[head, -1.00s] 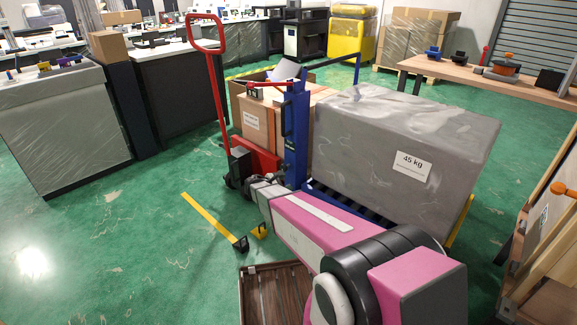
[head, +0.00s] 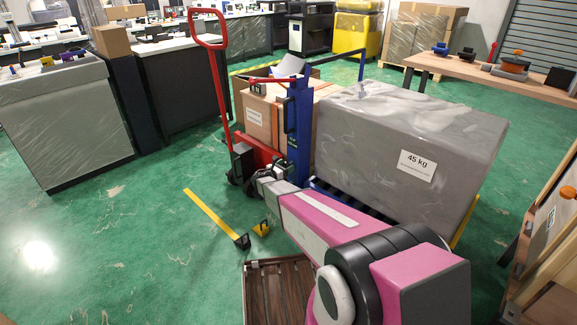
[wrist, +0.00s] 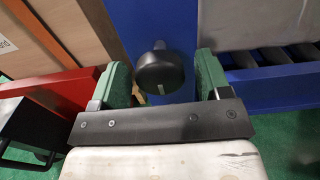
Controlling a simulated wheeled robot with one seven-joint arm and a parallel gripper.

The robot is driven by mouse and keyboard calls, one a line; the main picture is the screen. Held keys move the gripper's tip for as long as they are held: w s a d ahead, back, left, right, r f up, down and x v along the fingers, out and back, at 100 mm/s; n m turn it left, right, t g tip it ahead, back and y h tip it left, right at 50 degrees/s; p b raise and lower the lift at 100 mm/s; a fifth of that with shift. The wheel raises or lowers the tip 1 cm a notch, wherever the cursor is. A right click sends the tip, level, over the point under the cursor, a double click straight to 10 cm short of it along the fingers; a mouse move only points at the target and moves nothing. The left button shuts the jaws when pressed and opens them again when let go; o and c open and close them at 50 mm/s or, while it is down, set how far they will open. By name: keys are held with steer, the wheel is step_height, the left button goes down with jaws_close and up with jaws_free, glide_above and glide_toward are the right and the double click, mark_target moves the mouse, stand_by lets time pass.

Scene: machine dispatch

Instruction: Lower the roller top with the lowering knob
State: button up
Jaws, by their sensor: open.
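The lowering knob, a round black knob (wrist: 160,72), stands out from the blue column (wrist: 165,22) in the wrist view. My gripper (wrist: 163,80) is open, with one green-padded finger on each side of the knob. A gap shows between the knob and each finger. In the head view my gripper (head: 268,180) is low in front of the blue column (head: 298,130), and I cannot make out the knob there. The roller top (head: 325,188), with dark rollers in a blue frame, carries a large grey wrapped load (head: 400,140) marked 45 kg.
A red pallet truck (head: 222,90) with a tall handle stands just left of the column, by cardboard boxes (head: 262,118). A wooden bench (head: 480,75) is at the right. Green floor (head: 130,230) is open at the left.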

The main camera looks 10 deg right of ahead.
steer(key=shift+x, duration=1.2)
steer(key=c, duration=0.9)
